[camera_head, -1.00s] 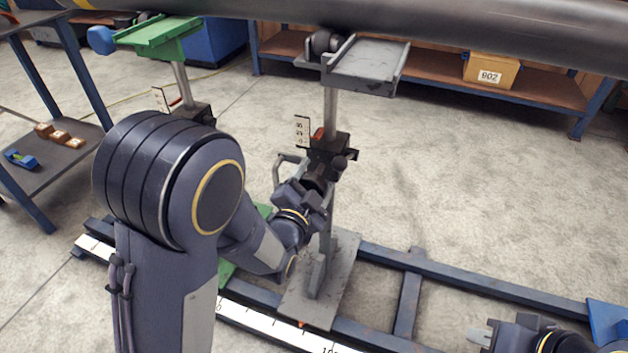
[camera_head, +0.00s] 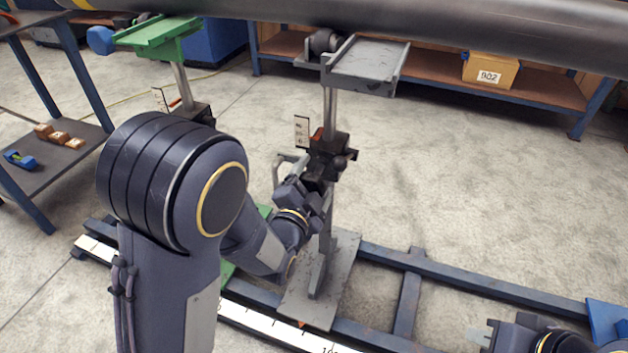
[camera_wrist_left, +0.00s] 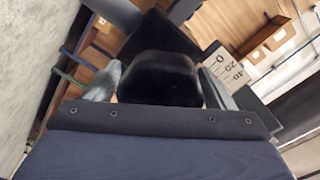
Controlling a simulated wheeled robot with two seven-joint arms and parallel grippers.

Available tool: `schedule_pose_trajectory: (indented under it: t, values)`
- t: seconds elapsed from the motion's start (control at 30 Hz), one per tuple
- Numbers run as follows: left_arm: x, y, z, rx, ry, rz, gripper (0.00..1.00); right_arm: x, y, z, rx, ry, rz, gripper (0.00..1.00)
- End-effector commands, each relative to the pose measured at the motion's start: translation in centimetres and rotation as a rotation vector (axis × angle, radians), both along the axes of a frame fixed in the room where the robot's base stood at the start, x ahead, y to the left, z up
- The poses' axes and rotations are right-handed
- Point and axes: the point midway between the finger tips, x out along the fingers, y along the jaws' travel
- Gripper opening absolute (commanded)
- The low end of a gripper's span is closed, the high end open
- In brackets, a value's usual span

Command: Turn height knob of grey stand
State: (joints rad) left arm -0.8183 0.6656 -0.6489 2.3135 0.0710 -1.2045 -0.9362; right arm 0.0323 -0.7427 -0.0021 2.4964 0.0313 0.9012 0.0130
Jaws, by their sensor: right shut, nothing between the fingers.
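The grey stand (camera_head: 365,65) rises from its foot on the blue floor frame, with a flat grey tray under the pipe. A black clamp block (camera_head: 328,160) with a scale plate (camera_head: 302,131) sits on its post. My left gripper (camera_head: 315,183) is at the near side of this block. In the left wrist view the black height knob (camera_wrist_left: 158,80) lies between the two fingers, which close on it from both sides. In the head view the gripper mostly hides the knob. My right gripper (camera_head: 480,335) is shut and empty at the bottom right, away from the stand.
The dark pipe (camera_head: 450,35) crosses the top. A green stand (camera_head: 160,35) with a blue knob (camera_head: 101,40) stands at the left. A rail with a white ruler (camera_head: 265,325) runs along the floor.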

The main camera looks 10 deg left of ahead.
Motion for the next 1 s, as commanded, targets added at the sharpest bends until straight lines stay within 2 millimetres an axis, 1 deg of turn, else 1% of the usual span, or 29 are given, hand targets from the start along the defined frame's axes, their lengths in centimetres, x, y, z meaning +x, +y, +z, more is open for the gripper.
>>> schedule_pose_trajectory:
  t: [0.27,0.37,0.47,0.7,0.8,0.9,1.0]
  values:
    - [0.0,0.0,0.0,0.0,0.0,0.0,0.84,0.0,0.0,0.0,0.0,0.0,0.0,0.0]
    - [-0.3,0.1,0.0,-0.001,0.002,0.0,0.84,0.0,0.0,0.1,0.0,0.0,0.0,0.0]
    - [-1.5,0.3,0.1,0.0,0.003,0.0,0.84,0.0,0.0,0.4,0.0,0.0,0.0,0.0]
    - [-5.5,1.1,0.1,-0.001,0.002,0.0,0.84,0.0,0.0,1.0,0.0,0.0,0.0,0.0]
    - [-6.8,1.3,0.0,-0.001,0.002,0.0,0.84,0.0,0.0,1.0,0.0,0.0,0.0,0.0]
    - [-7.4,1.5,0.0,-0.001,0.0,0.0,0.84,0.0,0.0,1.1,0.0,0.0,0.0,0.0]
    - [-7.7,1.5,0.0,-0.001,0.0,0.0,0.84,0.0,0.0,1.1,0.0,0.0,0.0,0.0]
